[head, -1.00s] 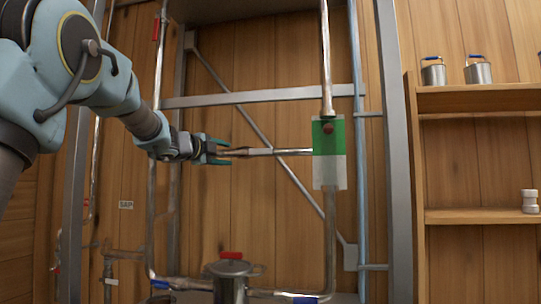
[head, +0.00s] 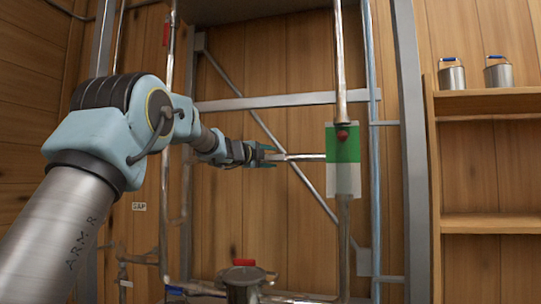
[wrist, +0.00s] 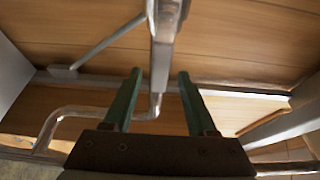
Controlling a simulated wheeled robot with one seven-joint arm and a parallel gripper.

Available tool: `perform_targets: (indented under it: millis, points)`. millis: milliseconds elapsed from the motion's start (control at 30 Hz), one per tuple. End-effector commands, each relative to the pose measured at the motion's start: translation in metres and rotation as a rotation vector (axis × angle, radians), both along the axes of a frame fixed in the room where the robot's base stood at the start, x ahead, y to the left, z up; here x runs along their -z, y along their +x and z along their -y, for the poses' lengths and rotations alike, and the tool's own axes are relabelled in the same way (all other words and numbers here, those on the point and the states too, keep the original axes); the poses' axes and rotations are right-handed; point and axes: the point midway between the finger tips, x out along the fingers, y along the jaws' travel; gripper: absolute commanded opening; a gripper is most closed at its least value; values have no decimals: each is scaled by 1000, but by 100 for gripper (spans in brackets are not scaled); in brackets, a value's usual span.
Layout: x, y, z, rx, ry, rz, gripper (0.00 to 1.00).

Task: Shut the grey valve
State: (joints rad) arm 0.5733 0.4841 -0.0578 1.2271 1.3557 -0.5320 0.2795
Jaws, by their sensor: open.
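My gripper (head: 270,155) is open and empty, pointing right toward the green and white gauge plate. Its two green fingers also show in the wrist view (wrist: 157,95), apart from each other. A grey metal bar (head: 308,157) runs level from the fingertips to the plate. In the wrist view the bar (wrist: 163,55) lies in line with the gap between the fingers; I cannot tell whether it touches them. I cannot make out for sure which part is the grey valve, nor whether this bar belongs to it.
The gauge plate (head: 343,173) carries a red ball (head: 342,135) on an upright pipe. A red handle (head: 166,32) is at upper left. A pot with a red top (head: 243,272) and a blue handle (head: 175,290) are below. Shelves (head: 487,222) stand at right.

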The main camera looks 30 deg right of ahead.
Motion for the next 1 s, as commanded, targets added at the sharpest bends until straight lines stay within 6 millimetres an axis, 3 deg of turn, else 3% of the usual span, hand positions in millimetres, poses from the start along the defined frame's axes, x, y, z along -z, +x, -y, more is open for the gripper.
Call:
perform_targets:
  millis: [233,733,1000]
  points:
    - [1,0,1,0,0,0,57]
    - [1,0,0,-1,1,0,2]
    - [1,0,0,-1,0,-1,0]
